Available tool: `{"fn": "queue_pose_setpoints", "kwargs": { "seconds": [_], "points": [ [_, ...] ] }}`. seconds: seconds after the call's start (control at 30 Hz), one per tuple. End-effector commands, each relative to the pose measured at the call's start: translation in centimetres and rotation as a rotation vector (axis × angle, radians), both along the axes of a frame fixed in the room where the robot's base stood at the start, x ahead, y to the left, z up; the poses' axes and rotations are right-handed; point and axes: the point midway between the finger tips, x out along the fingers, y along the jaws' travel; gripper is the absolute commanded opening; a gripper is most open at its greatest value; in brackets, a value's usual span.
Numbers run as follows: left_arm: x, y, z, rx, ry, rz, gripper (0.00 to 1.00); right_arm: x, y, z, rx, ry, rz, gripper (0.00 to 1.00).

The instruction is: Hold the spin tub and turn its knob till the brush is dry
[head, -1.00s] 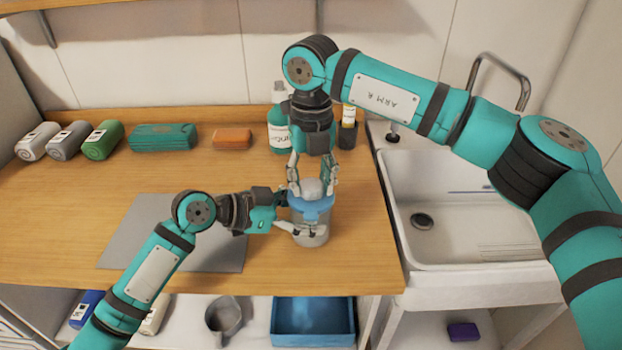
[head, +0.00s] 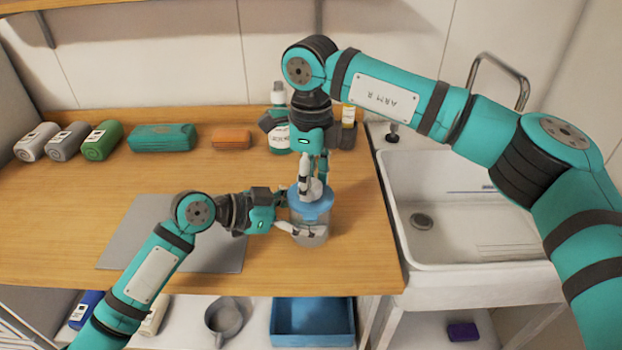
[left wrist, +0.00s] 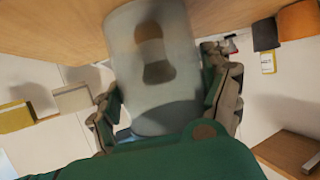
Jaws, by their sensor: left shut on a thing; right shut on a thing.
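The spin tub (head: 312,237) stands upright on the wooden counter, near its front right part. It has a clear grey body, a blue lid (head: 311,210) and a pale knob (head: 311,188) on top. My left gripper (head: 297,231) is shut around the tub's body from the left. In the left wrist view the tub (left wrist: 160,100) fills the space between the fingers, and a blurred brown and dark shape, possibly the brush, shows inside. My right gripper (head: 312,184) points down from above and is shut on the knob. Its fingers partly hide the knob.
A grey mat (head: 170,235) lies left of the tub. A teal bottle (head: 279,125), an orange block (head: 231,138), a teal case (head: 163,137) and several rolled towels (head: 102,140) stand along the back. The sink (head: 455,215) is at right. A blue bin (head: 313,320) sits below.

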Motion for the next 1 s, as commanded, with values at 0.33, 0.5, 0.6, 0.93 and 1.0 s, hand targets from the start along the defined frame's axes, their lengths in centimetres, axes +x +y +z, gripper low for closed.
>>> {"fn": "queue_pose_setpoints", "kwargs": {
  "seconds": [0.33, 0.5, 0.6, 0.93, 1.0],
  "points": [
    [-0.09, -0.08, -0.08, 0.002, 0.000, -0.004, 0.36, 0.03, 0.09, 0.04, 0.000, -0.003, 0.331, 0.09],
    [-0.09, -0.09, -0.09, 0.002, 0.000, -0.004, 0.36, 0.05, 0.10, 0.04, -0.002, -0.004, 0.492, 0.09],
    [-0.09, -0.09, -0.09, 0.002, 0.000, -0.004, 0.36, 0.06, 0.11, 0.04, -0.003, -0.004, 0.587, 0.09],
    [-0.09, -0.09, -0.09, 0.002, 0.000, -0.004, 0.36, 0.09, 0.13, 0.04, -0.005, -0.005, 0.881, 0.09],
    [-0.09, -0.09, -0.09, 0.002, 0.000, -0.004, 0.36, 0.09, 0.14, 0.03, -0.006, -0.006, 0.933, 0.09]
  ]
}}
